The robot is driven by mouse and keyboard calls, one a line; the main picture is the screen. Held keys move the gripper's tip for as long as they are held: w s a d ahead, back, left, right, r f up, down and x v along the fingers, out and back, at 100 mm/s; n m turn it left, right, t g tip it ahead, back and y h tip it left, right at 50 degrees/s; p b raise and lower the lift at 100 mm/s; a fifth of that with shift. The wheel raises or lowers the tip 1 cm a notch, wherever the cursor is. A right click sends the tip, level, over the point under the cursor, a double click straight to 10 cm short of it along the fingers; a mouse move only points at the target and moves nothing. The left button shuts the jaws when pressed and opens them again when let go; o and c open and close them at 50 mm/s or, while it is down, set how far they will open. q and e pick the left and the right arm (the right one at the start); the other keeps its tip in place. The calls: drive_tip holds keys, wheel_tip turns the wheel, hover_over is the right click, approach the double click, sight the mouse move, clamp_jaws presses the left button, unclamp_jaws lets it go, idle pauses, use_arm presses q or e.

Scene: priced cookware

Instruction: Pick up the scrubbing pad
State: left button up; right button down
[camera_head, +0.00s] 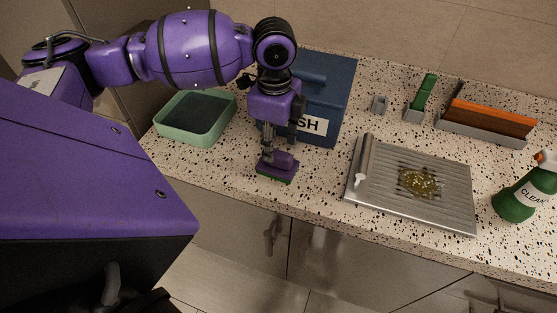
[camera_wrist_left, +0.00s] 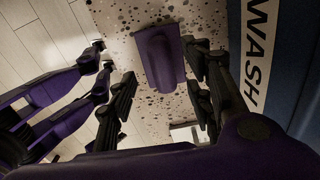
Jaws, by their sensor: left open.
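The scrubbing pad (camera_head: 285,162) is a purple block with a green underside. It rests on the speckled counter near the front edge, in front of the blue box. My left gripper (camera_head: 267,150) is open and points down at the pad. In the left wrist view the purple pad (camera_wrist_left: 161,58) shows between the two spread fingers (camera_wrist_left: 158,98), with gaps visible on both sides. In the head view the gripper partly hides the pad. My right gripper does not clearly show.
A blue box labelled "WASH" (camera_head: 333,92) stands close behind the gripper. A green tray (camera_head: 215,132) is to its left. A ribbed metal drainer (camera_head: 378,198) with a yellowish mess (camera_head: 420,181), a green bottle (camera_head: 517,202) and brush holders (camera_head: 480,128) are to the right.

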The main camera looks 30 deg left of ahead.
sight(277, 152)
use_arm(q)
drive_tip(key=f, duration=0.4)
drive_tip(key=shift+w+d+f, duration=0.2)
drive_tip(key=shift+f, duration=0.2)
drive_tip(key=c, duration=1.1)
clamp_jaws()
use_arm(e)
drive_tip(key=shift+w+a+r, duration=0.15)
drive_tip(key=shift+w+r, duration=0.15)
drive_tip(key=shift+w, duration=0.25)
